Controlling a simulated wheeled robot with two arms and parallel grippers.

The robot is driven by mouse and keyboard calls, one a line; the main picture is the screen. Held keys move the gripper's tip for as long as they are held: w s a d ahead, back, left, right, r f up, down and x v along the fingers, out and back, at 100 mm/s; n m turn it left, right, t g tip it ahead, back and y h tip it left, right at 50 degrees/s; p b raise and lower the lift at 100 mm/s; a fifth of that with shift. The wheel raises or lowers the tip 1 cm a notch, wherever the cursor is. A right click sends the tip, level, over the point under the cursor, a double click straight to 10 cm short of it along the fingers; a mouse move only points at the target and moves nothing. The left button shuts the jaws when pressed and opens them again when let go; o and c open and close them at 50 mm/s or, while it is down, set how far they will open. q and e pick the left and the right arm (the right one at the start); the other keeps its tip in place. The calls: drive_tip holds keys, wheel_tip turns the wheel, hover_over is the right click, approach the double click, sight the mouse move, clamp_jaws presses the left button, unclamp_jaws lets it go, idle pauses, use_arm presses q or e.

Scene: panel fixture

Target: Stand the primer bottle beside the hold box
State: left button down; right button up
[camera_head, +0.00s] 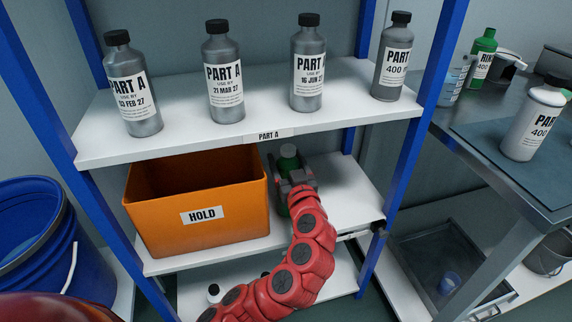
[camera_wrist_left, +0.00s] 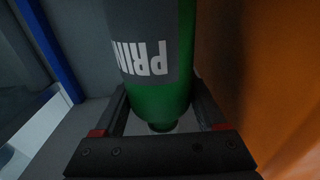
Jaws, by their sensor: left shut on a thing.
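The green primer bottle (camera_head: 288,158) is on the lower shelf level, right of the orange hold box (camera_head: 160,225), with a narrow gap between them. It looks upright in the head view. My left gripper (camera_head: 296,184) is shut on it; the red arm hides most of the bottle. In the left wrist view the primer bottle (camera_wrist_left: 160,85) shows a grey label with white letters, between the fingers of the left gripper (camera_wrist_left: 160,118). The hold box (camera_wrist_left: 270,80) fills the right side there. Whether the bottle's base touches the shelf is hidden. My right gripper is not in view.
Several grey PART A bottles (camera_head: 224,72) stand on the shelf (camera_head: 180,104) above. The middle shelf (camera_head: 345,205) is bare to the right of the bottle. A blue post (camera_head: 410,110) bounds the shelf at right. A blue bucket (camera_head: 45,240) stands at left, a workbench (camera_head: 490,140) at right.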

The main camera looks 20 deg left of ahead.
use_arm(q)
drive_tip(key=shift+f, duration=0.1)
drive_tip(key=shift+f, duration=0.15)
unclamp_jaws()
